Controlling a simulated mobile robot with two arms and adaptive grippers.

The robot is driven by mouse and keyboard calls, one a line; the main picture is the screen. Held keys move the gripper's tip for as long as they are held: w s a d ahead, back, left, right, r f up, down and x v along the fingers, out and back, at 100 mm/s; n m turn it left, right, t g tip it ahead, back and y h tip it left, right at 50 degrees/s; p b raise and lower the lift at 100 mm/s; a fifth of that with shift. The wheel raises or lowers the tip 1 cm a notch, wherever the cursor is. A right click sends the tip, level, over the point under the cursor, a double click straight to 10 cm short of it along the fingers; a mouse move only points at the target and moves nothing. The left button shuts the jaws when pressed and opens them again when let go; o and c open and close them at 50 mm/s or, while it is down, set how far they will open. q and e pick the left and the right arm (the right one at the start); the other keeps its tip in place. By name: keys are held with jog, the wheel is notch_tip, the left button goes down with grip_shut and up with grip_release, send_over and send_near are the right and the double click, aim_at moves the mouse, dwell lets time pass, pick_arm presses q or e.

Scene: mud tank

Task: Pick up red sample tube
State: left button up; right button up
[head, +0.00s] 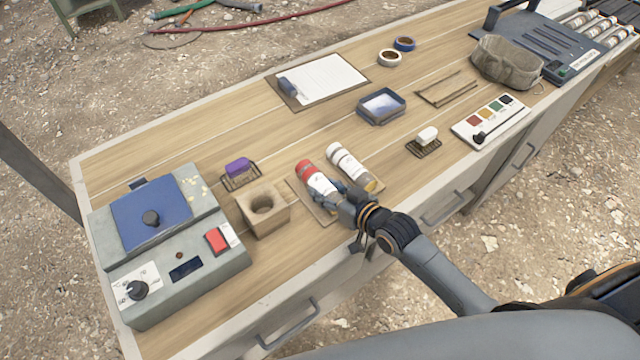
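The red sample tube (308,173), with a red cap and a white label, lies on a thin brown board (304,197) near the front edge of the workbench. A second tube with a white cap (341,158) lies beside it to the right. My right gripper (339,193) is at the near end of the red tube and hides that end. Its fingers are small and partly overlap the tube, so I cannot tell whether they are open or closed on it. My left gripper is not in view.
A wooden block with a round hole (274,219) and a grey machine with a blue lid (207,262) stand to the left. A wire holder with a purple item (238,167) is behind the block. A blue tray (382,119) lies behind the tubes.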

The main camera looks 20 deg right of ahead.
grip_shut()
jog(key=shift+w+r, duration=0.1)
jog(key=shift+r, duration=0.05)
jog(key=shift+r, duration=0.55)
jog(key=s+r, duration=0.1)
jog(key=r, duration=0.1)
jog(key=s+r, duration=0.2)
jog(key=s+d+r, duration=0.1)
jog(key=r, duration=0.2)
jog(key=shift+s+b, duration=0.25)
jog(key=shift+b, duration=0.1)
jog(key=shift+s+a+r+v, duration=0.4)
jog(key=shift+a+v, duration=0.7)
jog(key=shift+v, duration=4.05)
jog(key=w+d+r+m+t+h, duration=0.1)
jog(key=w+r+m+h, duration=0.3)
jog(key=w, duration=0.4)
notch_tip(320, 180, up, 2)
jog(key=shift+w+r+m+h+p, duration=0.1)
jog(key=shift+w+m+h+p, duration=0.25)
jog(key=shift+h, duration=0.45)
